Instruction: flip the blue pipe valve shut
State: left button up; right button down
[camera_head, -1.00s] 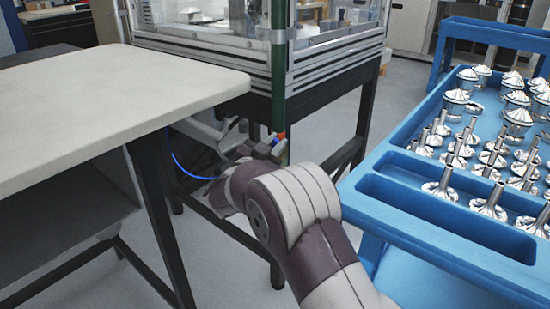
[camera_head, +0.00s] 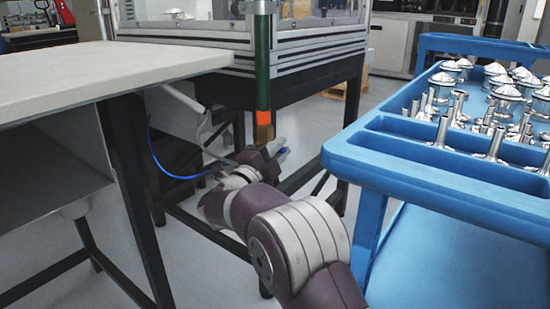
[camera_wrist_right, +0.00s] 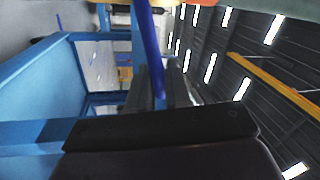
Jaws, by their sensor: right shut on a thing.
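A green vertical pipe (camera_head: 262,65) with an orange band (camera_head: 263,117) and a brass-coloured fitting (camera_head: 264,133) hangs at the front corner of the machine stand. My right gripper (camera_head: 279,152) is just below the fitting. The blue valve handle (camera_head: 284,151) shows only as a small blue piece at its fingers. In the right wrist view the handle (camera_wrist_right: 150,45) is a long blue bar running down between the fingers of the gripper (camera_wrist_right: 166,88), which is shut on it. The valve body is mostly hidden. My left gripper is in neither view.
A pale-topped table (camera_head: 110,75) stands at left, close to my right arm. A blue cart (camera_head: 420,170) with several shiny metal parts stands at right. A blue hose (camera_head: 165,165) hangs behind the arm. A dark stand leg (camera_head: 353,115) is behind the pipe.

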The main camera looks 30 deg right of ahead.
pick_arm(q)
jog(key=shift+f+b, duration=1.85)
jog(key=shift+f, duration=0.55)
pick_arm(e)
jog(key=shift+s+f+m+g, duration=0.1)
jog(key=shift+f+m+g, duration=0.15)
jog(key=shift+f+m, duration=0.55)
jog(key=shift+s+f+m+g, duration=0.1)
jog(key=shift+f+m+g, duration=0.3)
jog(key=shift+m, duration=0.7)
jog(key=shift+f, duration=0.15)
jog(key=c, duration=1.2)
grip_release()
jog(key=shift+c, duration=0.2)
pick_arm(q)
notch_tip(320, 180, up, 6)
jog(key=p, duration=0.5)
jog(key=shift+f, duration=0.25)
pick_arm(e)
jog(key=v, duration=1.2)
jog(key=shift+s+a+f, duration=0.15)
jog(key=shift+a+f, duration=0.1)
